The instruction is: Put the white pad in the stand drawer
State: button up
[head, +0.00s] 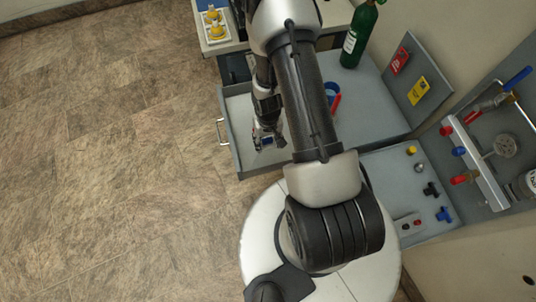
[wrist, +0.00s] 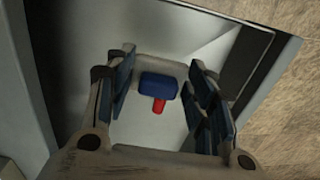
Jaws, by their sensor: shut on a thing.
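My gripper (head: 267,140) hangs over the open stand drawer (head: 230,104), inside its walls in the head view. In the wrist view, the fingers (wrist: 160,88) are apart with a pale piece, the white pad (wrist: 160,65), between them. A blue block (wrist: 158,86) with a red end (wrist: 158,106) shows in front of the pale surface; I cannot tell whether it is part of the pad. The pad's lower edge is hard to separate from the light drawer floor, and its height above that floor is unclear.
A green cylinder (head: 359,38) and a blue and red item (head: 332,96) stand on the grey top. Panels with valves (head: 470,150) stand at the right. The floor left of the drawer handle (head: 221,132) is clear.

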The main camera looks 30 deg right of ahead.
aim_at(268, 154)
notch_tip(268, 154, down, 7)
jog(key=b, duration=0.6)
jog(key=shift+f, duration=0.1)
jog(key=o, duration=0.5)
jog(key=shift+f, duration=0.1)
jog(key=o, duration=0.5)
jog(key=shift+c, duration=0.2)
